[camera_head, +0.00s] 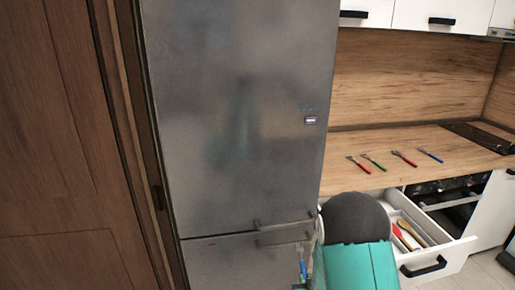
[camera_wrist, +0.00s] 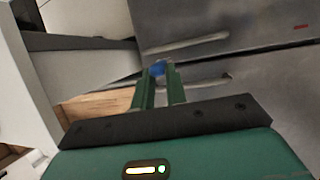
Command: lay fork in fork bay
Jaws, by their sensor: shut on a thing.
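My gripper (camera_wrist: 159,76) is shut on a blue-handled piece of cutlery, which shows as a blue end (camera_wrist: 157,68) between the green fingers in the wrist view. In the head view a small blue handle (camera_head: 303,268) shows in front of the fridge, left of my teal arm. I take it as the fork; its tines are not clear. The open drawer (camera_head: 462,243) is at the lower right, with pale dividers and some utensils inside. My arm hides its left part, and I cannot tell which compartment is the fork bay.
Several utensils with red, green and blue handles lie in a row on the wooden counter (camera_head: 450,142). A steel fridge (camera_head: 240,120) stands left of the drawer. A dark oven (camera_head: 445,190) is behind and right of the drawer. Floor shows at the lower right.

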